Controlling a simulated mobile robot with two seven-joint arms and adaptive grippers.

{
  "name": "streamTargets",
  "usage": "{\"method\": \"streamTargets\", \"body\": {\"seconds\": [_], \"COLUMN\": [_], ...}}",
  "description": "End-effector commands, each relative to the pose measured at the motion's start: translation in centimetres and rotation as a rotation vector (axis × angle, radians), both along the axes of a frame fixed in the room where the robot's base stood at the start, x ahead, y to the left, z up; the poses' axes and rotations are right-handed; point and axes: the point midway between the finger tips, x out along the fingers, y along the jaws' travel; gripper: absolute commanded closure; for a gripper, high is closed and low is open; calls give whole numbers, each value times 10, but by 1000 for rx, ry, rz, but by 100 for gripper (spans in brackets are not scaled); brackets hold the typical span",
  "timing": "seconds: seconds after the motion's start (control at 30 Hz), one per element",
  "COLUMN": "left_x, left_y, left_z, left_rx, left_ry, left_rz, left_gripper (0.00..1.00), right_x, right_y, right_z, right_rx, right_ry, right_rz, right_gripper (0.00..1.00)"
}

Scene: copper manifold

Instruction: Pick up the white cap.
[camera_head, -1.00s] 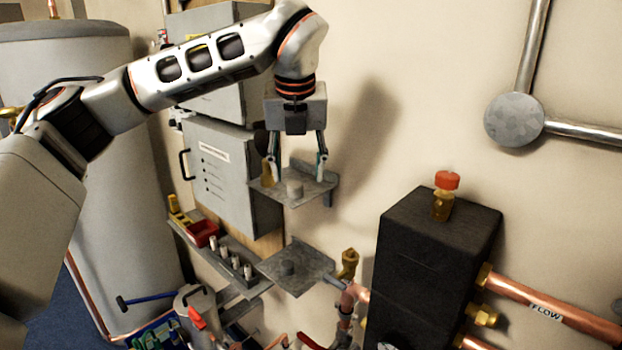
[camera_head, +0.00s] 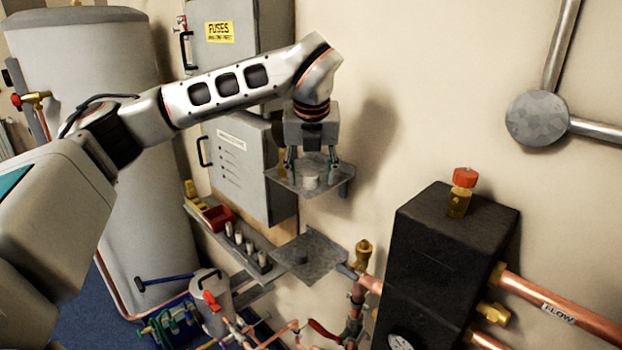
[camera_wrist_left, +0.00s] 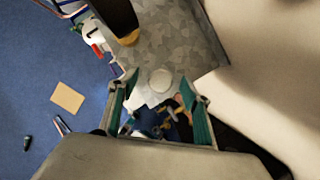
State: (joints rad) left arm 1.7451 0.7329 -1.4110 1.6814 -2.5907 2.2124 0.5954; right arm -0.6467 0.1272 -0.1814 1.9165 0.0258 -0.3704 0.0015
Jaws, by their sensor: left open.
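The white cap (camera_head: 310,183) is a short pale cylinder standing on a small grey metal shelf (camera_head: 335,183) on the wall. In the left wrist view the cap (camera_wrist_left: 160,80) shows as a white disc on the mottled grey shelf (camera_wrist_left: 185,45), between the fingertips. My left gripper (camera_head: 312,178) points down over the shelf, open, with one finger on each side of the cap. A gap shows on both sides in the left wrist view, where the gripper (camera_wrist_left: 159,80) has its green-edged fingers apart. My right gripper is not in view.
A dark object with a brass-coloured rim (camera_wrist_left: 125,30) stands on the shelf beside the cap. A grey cabinet (camera_head: 240,165) is to the left. A lower grey plate (camera_head: 310,250) sits below. A black box (camera_head: 450,260) with a red-capped valve is to the right.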

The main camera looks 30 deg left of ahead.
Motion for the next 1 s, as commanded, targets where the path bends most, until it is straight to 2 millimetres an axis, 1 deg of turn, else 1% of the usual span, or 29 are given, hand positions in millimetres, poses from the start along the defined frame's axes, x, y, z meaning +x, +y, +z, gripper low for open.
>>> {"method": "streamTargets", "body": {"seconds": [0.13,0.23,0.27,0.57,0.73,0.87,0.97,1.0], "left_x": [0,0,0,0,0,1,1,1], "left_y": [0,0,0,0,0,0,0,-1], "left_z": [0,0,0,1,7,20,40,51], "left_rx": [0,0,0,0,0,1,1,0], "left_ry": [-1,-1,-1,-1,-2,-5,-7,-9], "left_rz": [0,0,0,0,1,1,1,2], "left_gripper": [52,78,82,82,82,82,82,82], "right_x": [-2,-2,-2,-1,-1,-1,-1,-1], "right_y": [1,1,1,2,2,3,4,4], "right_z": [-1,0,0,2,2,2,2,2], "right_rx": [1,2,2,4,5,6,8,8], "right_ry": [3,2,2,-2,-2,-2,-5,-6], "right_rz": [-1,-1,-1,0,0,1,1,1], "right_gripper": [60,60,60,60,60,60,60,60]}}
